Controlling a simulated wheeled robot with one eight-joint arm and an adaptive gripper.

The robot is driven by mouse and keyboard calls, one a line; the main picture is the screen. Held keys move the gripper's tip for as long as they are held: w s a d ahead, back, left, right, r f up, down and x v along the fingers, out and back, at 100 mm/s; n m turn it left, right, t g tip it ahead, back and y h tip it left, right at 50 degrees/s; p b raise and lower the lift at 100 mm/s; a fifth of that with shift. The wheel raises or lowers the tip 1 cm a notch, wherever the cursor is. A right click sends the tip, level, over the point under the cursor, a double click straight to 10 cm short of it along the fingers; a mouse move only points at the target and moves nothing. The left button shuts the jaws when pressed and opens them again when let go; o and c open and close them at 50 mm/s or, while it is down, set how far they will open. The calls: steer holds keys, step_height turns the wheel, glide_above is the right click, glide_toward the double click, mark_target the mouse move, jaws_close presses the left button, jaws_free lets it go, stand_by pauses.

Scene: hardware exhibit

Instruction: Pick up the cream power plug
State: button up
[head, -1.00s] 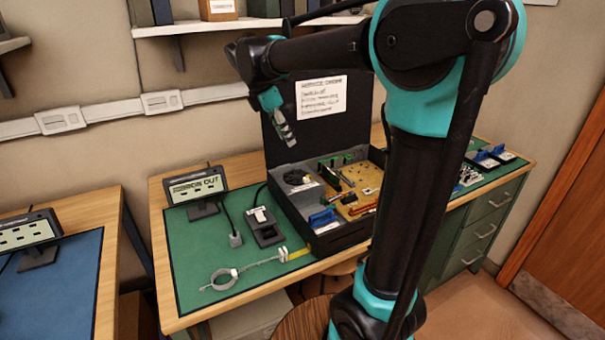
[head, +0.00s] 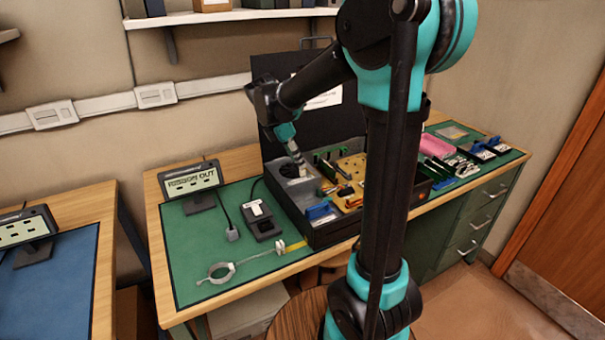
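I cannot make out the cream power plug clearly. A coil of black cable (head: 286,170) lies in the back left compartment of the open black case (head: 322,237), and my gripper partly covers that spot. My gripper (head: 300,168) points down over this compartment, with its fingers at or just above the coil. The fingers are too small and overlapped to show whether they are open or shut, or whether anything is between them. A small grey plug-like block (head: 233,234) lies on the green mat at the end of a cable from the display.
A black device with a pale top (head: 259,212) and a ring clamp (head: 218,271) lie on the green mat (head: 185,245). The case holds a yellow circuit board (head: 352,166) and a blue part (head: 319,212). The case's raised lid (head: 268,95) stands behind my gripper.

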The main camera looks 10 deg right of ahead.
mark_target(300, 171)
steer(key=x, duration=0.4)
steer(key=shift+f, duration=0.2)
steer(key=c, duration=0.8)
